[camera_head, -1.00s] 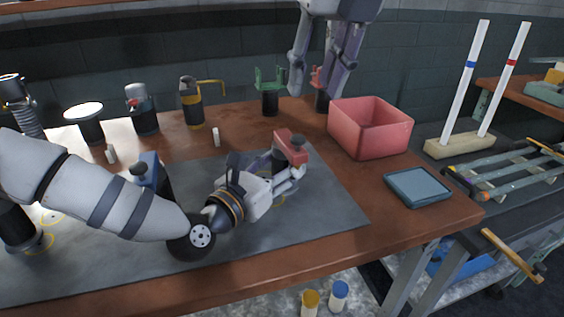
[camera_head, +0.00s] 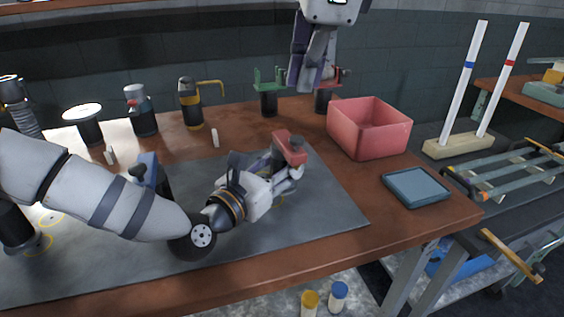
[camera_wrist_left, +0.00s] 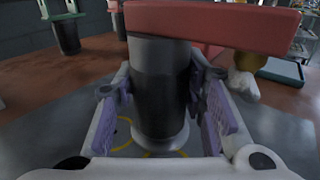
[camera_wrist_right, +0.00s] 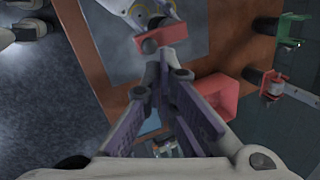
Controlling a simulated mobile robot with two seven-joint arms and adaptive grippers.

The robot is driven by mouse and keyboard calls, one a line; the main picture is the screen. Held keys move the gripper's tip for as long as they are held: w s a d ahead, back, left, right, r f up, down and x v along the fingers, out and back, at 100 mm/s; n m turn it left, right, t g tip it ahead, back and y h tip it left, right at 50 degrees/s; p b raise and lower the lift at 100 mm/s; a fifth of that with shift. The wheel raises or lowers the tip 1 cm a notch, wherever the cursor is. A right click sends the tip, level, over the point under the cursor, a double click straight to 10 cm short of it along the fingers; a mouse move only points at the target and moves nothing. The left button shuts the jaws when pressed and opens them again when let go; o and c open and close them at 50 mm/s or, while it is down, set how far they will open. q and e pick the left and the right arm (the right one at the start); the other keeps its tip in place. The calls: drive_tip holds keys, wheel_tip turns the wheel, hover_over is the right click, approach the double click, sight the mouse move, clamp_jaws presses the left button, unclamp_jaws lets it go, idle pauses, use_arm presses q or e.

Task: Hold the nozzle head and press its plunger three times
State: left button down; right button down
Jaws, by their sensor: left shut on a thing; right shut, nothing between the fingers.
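My left gripper (camera_head: 282,180) is shut around the dark cylinder (camera_wrist_left: 158,88), below the red block. My right gripper (camera_head: 303,86) is shut and empty, with fingers together, pointing down. In the head view it shows above and behind the nozzle head, apart from it. Its fingertips also show in the right wrist view (camera_wrist_right: 165,62).
A red open bin (camera_head: 369,128) and a blue-grey tray (camera_head: 416,187) stand on the table's right side. A green-topped holder (camera_head: 269,93), a yellow-spouted bottle (camera_head: 191,103) and other bottles stand along the back. The grey mat (camera_head: 330,217) is clear right of the nozzle head.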

sight(298, 139)
drive_tip(key=shift+w+a+f+n+t, duration=0.1)
drive_tip(key=shift+w+f+n, duration=0.25)
drive_tip(key=shift+f+n, duration=1.9)
drive_tip(key=shift+w+a+r+n+t, duration=0.15)
drive_tip(key=shift+w+n, duration=0.15)
drive_tip(key=shift+n, duration=4.2)
drive_tip(key=shift+w+a+f+n+t, duration=0.1)
drive_tip(key=shift+w+f+n, duration=0.25)
drive_tip(key=shift+f+n, duration=1.9)
wheel_tip(298, 139, up, 2)
drive_tip(key=shift+n, duration=1.1)
